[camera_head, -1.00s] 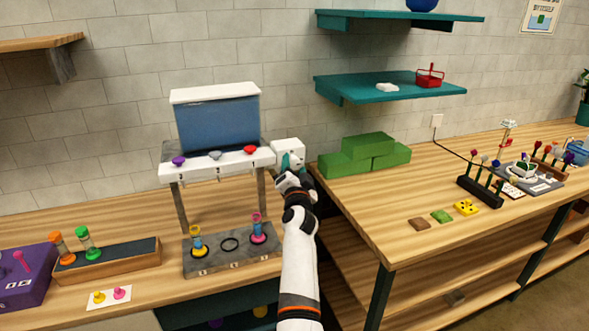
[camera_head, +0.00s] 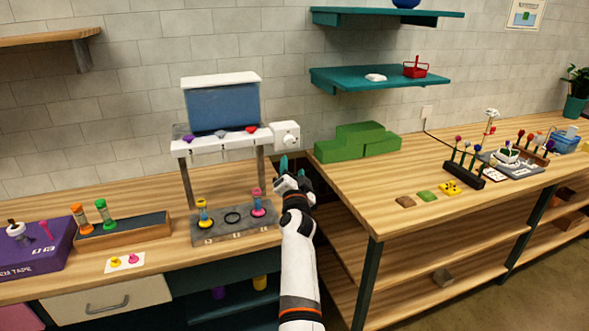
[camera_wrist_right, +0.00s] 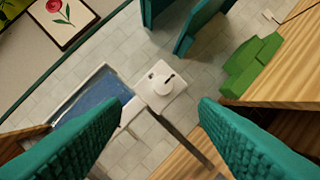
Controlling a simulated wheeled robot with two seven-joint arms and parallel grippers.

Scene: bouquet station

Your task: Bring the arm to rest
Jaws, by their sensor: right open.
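My right gripper (camera_head: 291,163) is in the middle of the head view, at the gap between the left counter and the right bench. Its teal fingers (camera_wrist_right: 150,128) are apart in the right wrist view, with nothing between them. Beyond them, the wrist view shows a white box with a round knob (camera_wrist_right: 160,85) on the side of the dispenser stand. In the head view this knob box (camera_head: 285,135) is just above my gripper, and the two look apart. My left gripper is not in view.
Green blocks (camera_head: 357,143) lie on the right bench (camera_head: 345,190). Teal shelves (camera_head: 388,78) hang above. A purple box (camera_head: 35,250) is far left.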

